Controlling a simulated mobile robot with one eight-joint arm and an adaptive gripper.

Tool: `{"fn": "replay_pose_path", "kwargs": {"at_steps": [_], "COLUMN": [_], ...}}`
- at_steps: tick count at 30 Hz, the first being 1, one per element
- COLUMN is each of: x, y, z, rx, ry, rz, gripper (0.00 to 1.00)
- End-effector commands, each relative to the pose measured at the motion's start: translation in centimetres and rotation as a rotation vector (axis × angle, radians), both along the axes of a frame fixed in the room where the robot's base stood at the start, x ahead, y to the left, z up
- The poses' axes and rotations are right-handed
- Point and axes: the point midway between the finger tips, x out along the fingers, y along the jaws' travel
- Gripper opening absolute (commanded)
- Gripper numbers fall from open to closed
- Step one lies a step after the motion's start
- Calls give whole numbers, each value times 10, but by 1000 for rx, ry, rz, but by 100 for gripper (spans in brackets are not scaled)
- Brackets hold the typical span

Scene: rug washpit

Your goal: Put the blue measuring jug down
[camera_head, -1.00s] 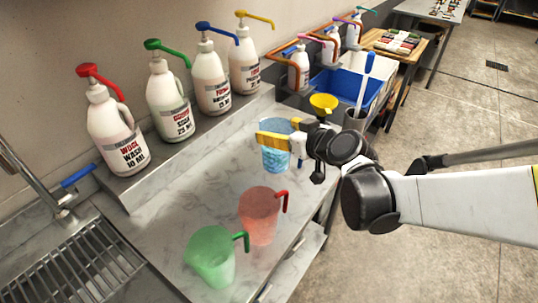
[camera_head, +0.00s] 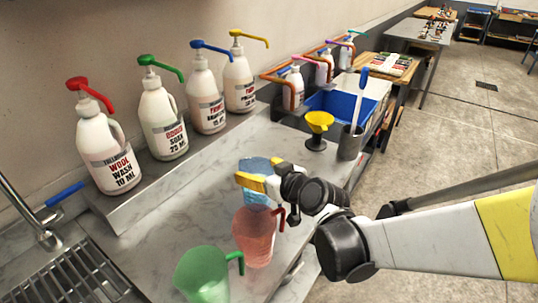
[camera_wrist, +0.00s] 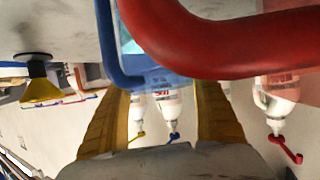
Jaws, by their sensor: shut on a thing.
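The translucent blue measuring jug (camera_head: 256,168) is in my gripper (camera_head: 256,184), whose yellow fingers are shut on it. The red jug's handle (camera_wrist: 235,45) looms large and close in the wrist view. The green jug (camera_head: 204,275) stands at the front of the counter.
Several pump bottles (camera_head: 165,125) line the raised ledge along the wall. A yellow funnel (camera_head: 318,122), a grey cup with a blue-handled brush (camera_head: 350,142) and a blue bin (camera_head: 342,104) are at the back. The counter's left middle (camera_head: 165,225) is clear; a sink grate (camera_head: 75,280) lies front left.

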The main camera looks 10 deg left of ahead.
Motion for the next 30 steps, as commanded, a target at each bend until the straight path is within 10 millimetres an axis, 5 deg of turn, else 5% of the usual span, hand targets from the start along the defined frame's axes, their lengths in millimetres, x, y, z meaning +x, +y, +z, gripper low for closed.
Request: {"fn": "replay_pose_path", "kwargs": {"at_steps": [1,2,4,15,30], "x": [0,0,0,0,-65], "y": [0,0,0,0,-67], "z": [-3,-3,-2,4,43], "rx": [1,0,0,0,0], "ry": [-1,0,0,0,0], "rz": [0,0,0,0,-1], "gripper": [37,84,98,98,98]}}
